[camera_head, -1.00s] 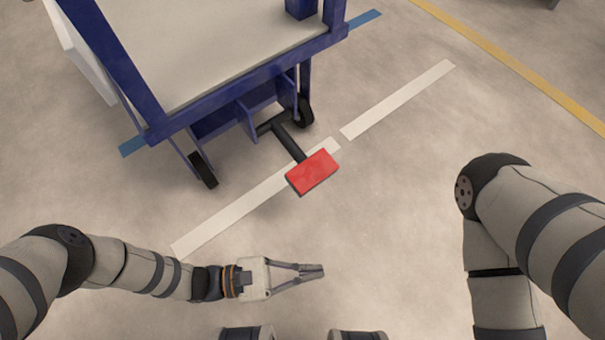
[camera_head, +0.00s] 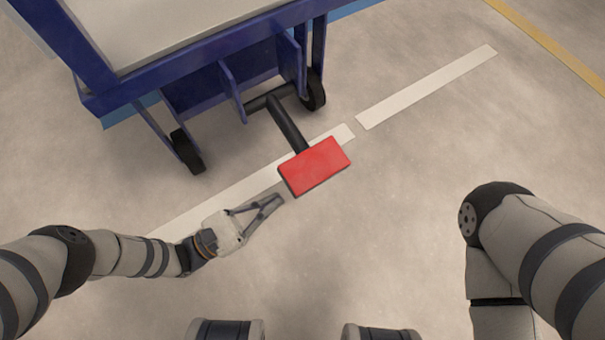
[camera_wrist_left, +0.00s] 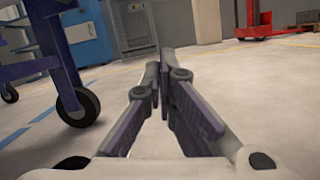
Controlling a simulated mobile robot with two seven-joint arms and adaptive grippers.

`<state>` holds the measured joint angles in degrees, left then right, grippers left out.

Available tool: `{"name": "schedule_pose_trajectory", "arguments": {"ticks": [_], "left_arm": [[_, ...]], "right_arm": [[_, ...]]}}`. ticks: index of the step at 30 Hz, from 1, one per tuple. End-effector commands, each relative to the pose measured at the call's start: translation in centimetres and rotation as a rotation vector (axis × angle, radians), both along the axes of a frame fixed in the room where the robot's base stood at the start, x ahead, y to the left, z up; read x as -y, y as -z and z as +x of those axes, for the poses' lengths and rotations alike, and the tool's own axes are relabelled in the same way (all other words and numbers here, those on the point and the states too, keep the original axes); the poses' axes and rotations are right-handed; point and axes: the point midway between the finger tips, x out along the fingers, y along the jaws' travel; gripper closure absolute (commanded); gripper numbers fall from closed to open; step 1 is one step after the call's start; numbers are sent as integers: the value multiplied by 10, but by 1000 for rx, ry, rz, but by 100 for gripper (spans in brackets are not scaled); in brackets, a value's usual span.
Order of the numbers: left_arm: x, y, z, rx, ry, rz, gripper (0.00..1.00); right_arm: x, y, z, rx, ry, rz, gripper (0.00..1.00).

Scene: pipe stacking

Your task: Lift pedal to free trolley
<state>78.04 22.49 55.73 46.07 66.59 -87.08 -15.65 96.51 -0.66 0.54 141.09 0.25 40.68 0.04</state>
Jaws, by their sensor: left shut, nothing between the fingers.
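The red pedal (camera_head: 315,166) sticks out on a black bar (camera_head: 288,125) from the underside of the blue trolley (camera_head: 190,52), in the middle of the head view. My left gripper (camera_head: 281,199) is shut and empty. Its fingertips are just below the pedal's lower left corner in the picture; I cannot tell whether they touch it. In the left wrist view the closed fingertips (camera_wrist_left: 164,57) point across the floor, and the trolley's wheel (camera_wrist_left: 77,106) is at the left. The pedal does not show there. My right arm is at the right, its gripper out of view.
White lines (camera_head: 430,85) and a yellow line (camera_head: 550,47) mark the bare floor. The trolley's wheels (camera_head: 187,151) stand behind the pedal. Far off in the left wrist view are a grey cabinet (camera_wrist_left: 136,27) and a red lifter (camera_wrist_left: 262,20).

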Motion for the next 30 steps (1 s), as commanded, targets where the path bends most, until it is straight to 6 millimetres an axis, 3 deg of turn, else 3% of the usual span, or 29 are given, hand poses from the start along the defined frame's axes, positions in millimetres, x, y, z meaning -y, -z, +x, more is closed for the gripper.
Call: {"name": "schedule_pose_trajectory", "arguments": {"ticks": [10,18,30], "left_arm": [[62,-20,40,2,2,-2,100],[62,-51,34,0,0,0,100],[63,-57,33,1,0,2,100]], "right_arm": [[0,4,1,3,-1,1,60],[0,3,1,3,-1,1,60],[0,4,1,3,-1,1,60]]}}
